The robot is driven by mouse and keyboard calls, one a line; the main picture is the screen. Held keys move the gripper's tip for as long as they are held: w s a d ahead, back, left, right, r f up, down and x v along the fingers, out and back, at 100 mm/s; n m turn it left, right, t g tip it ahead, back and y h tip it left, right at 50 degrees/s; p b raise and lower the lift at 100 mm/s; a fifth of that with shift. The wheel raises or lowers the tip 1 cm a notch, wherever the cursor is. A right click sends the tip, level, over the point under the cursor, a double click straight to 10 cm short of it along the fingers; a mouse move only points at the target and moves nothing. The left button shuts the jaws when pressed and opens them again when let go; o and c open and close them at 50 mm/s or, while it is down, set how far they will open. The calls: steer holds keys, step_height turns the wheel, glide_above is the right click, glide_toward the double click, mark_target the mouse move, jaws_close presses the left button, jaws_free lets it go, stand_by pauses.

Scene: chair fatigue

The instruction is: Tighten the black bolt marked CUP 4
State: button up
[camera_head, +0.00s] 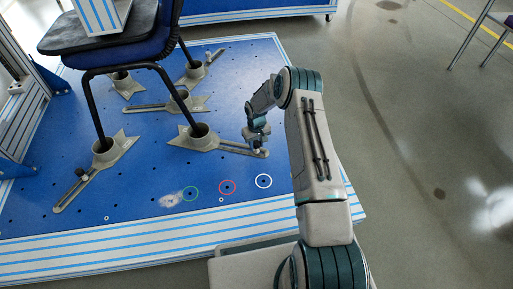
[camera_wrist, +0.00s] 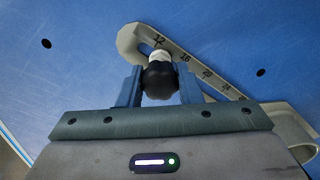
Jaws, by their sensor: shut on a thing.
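A black round bolt head (camera_wrist: 159,80) with a pale collar shows in the wrist view, at the slot of a grey slotted arm (camera_wrist: 205,72) marked with numbers. My gripper (camera_wrist: 158,90) has its two blue fingers on either side of the bolt head and is shut on it. In the head view my gripper (camera_head: 257,143) is low over the outer end of the slotted arm (camera_head: 235,147) of the front right cup (camera_head: 200,133). The bolt is largely hidden there by my gripper. No CUP 4 marking is readable.
A dark chair (camera_head: 120,45) stands with its legs in grey cups on the blue plate (camera_head: 130,195). Another black bolt (camera_head: 80,174) is on the front left cup's arm. Open floor (camera_head: 420,200) lies right.

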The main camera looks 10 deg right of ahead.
steer(key=shift+m, duration=0.3)
steer(key=m, duration=0.4)
steer(key=o, duration=1)
steer(key=n, duration=0.4)
